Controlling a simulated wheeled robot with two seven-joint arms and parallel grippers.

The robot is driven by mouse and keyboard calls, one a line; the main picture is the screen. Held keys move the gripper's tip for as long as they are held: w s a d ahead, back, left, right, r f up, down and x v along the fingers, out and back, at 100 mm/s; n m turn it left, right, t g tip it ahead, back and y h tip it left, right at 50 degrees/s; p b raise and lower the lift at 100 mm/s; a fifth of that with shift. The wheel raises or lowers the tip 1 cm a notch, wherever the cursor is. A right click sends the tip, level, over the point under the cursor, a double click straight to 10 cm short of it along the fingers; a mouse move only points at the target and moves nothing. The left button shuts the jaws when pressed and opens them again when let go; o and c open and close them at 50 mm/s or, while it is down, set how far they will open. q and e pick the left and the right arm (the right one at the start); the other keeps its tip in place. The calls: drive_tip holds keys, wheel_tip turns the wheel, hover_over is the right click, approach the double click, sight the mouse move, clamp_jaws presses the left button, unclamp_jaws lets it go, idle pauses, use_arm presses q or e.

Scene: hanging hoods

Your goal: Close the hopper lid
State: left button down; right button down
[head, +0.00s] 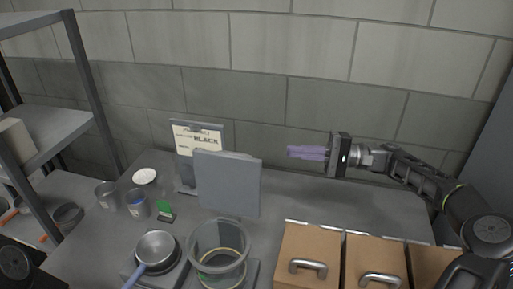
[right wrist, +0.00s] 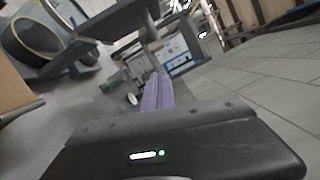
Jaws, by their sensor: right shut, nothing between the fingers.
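The hopper (head: 217,258) is a round, grey, see-through bin at the front middle of the bench. Its lid (head: 228,183) is a flat grey square panel that stands upright, open, behind the hopper's mouth. My right gripper (head: 290,152) has purple fingers, shut and empty. It is up and to the right of the lid, apart from it, with its fingers pointing left. In the right wrist view the shut fingers (right wrist: 156,90) point away from the camera, and the hopper's round rim (right wrist: 36,38) shows at upper left. My left gripper is not in view.
Brown boxes with handles (head: 308,255) stand at front right. A pan (head: 156,248) sits left of the hopper. Metal cups (head: 137,204), a white dish (head: 145,176) and a notice board (head: 197,140) are further back. Shelves (head: 50,125) stand at left. The bench behind the boxes is clear.

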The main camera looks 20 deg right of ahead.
drive_tip(key=shift+a, duration=0.15)
drive_tip(key=a+r+b, duration=0.1)
drive_tip(key=a, duration=1)
drive_tip(key=shift+a+r, duration=0.15)
drive_tip(key=shift+r, duration=0.25)
drive_tip(key=shift+w, duration=0.1)
